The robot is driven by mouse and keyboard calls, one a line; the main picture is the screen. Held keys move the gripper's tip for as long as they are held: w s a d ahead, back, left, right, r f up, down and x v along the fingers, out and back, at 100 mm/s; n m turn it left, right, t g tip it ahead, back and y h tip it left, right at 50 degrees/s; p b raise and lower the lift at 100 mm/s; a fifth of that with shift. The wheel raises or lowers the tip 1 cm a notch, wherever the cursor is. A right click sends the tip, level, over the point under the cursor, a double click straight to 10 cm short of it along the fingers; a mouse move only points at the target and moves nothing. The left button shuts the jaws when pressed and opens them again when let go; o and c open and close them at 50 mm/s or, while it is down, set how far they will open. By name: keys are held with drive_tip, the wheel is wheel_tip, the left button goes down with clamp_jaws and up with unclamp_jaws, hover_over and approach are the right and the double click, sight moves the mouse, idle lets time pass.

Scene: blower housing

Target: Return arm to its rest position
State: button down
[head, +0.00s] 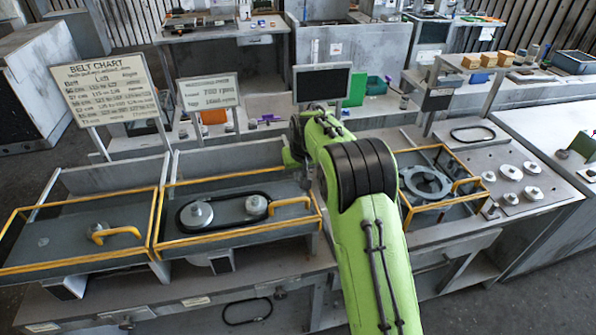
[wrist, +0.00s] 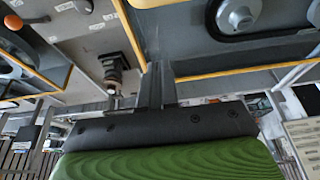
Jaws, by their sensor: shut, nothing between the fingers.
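My green arm (head: 370,235) with black joint covers reaches from the bottom of the head view over the middle of the workbench. Its far end is mostly hidden behind the arm's own links there. In the wrist view my gripper (wrist: 155,88) shows as dark fingers close together, with nothing between them. The fingers are near the yellow-framed edge of a grey tray, and I cannot tell whether they touch it. That tray's pulley with a black belt (wrist: 245,15) shows at the upper right of the wrist view.
The middle tray (head: 180,238) holds two pulleys with a belt around them. The left tray (head: 70,262) has a yellow handle. The right yellow-framed box (head: 408,214) holds a metal ring. Several discs (head: 510,172) lie farther right. A belt chart (head: 103,82) and a small monitor (head: 321,82) stand behind.

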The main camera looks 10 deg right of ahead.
drive_tip(key=s+r+b, duration=0.1)
drive_tip(key=s+r, duration=1.2)
drive_tip(key=r, duration=0.1)
drive_tip(key=s+f+b, duration=0.1)
drive_tip(key=s+f, duration=0.1)
drive_tip(key=s, duration=1.2)
drive_tip(key=s+f+t+b, duration=0.1)
drive_tip(key=s+f, duration=0.1)
drive_tip(key=s, duration=1.2)
drive_tip(key=shift+a+f+t, duration=0.3)
drive_tip(key=shift+a+f, duration=0.05)
drive_tip(key=shift+f, duration=0.05)
